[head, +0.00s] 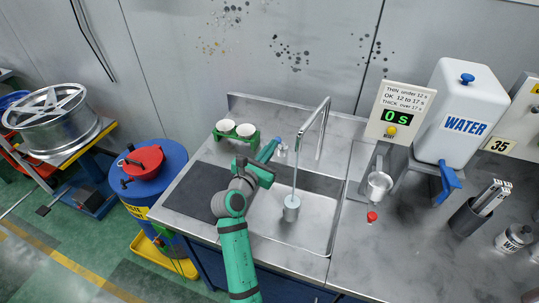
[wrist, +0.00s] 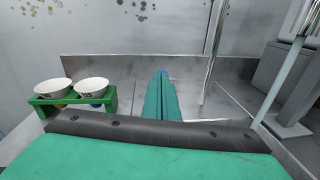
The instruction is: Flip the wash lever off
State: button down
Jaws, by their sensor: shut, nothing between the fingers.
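The wash lever seems to be the small blue piece (head: 278,141) at the back of the sink, left of the tap's base. In the wrist view a blue bit (wrist: 162,72) shows just past my fingertips; most of it is hidden, and I cannot tell whether they touch. My gripper (head: 270,149) is shut and empty, its green fingers (wrist: 162,98) together and pointing at the lever. The chrome tap (head: 319,125) stands right of it. A stream of water (head: 295,175) runs from the spout into a metal cup (head: 291,208) in the sink (head: 319,233).
A green rack (head: 235,141) with two white cups stands left of my gripper, also in the wrist view (wrist: 75,101). Right of the sink are a timer sign (head: 398,113) reading 0 S, a metal cup on a stand (head: 378,184) and a water tank (head: 463,110).

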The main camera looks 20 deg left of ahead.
jog(key=w+r, duration=0.4)
jog(key=w, duration=0.1)
jog(key=shift+d+r, duration=0.1)
jog(key=shift+d, duration=0.05)
jog(key=shift+w+r, duration=0.15)
jog(key=shift+w, duration=0.15)
dwell(1.0)
jog(key=shift+s+f, duration=0.2)
jog(key=shift+s, duration=0.25)
jog(key=s+a+r, duration=0.2)
jog(key=s+r, duration=0.2)
jog(key=s, duration=0.7)
jog(key=shift+s+r, duration=0.2)
jog(key=shift+r, duration=0.05)
jog(key=shift+a, duration=0.15)
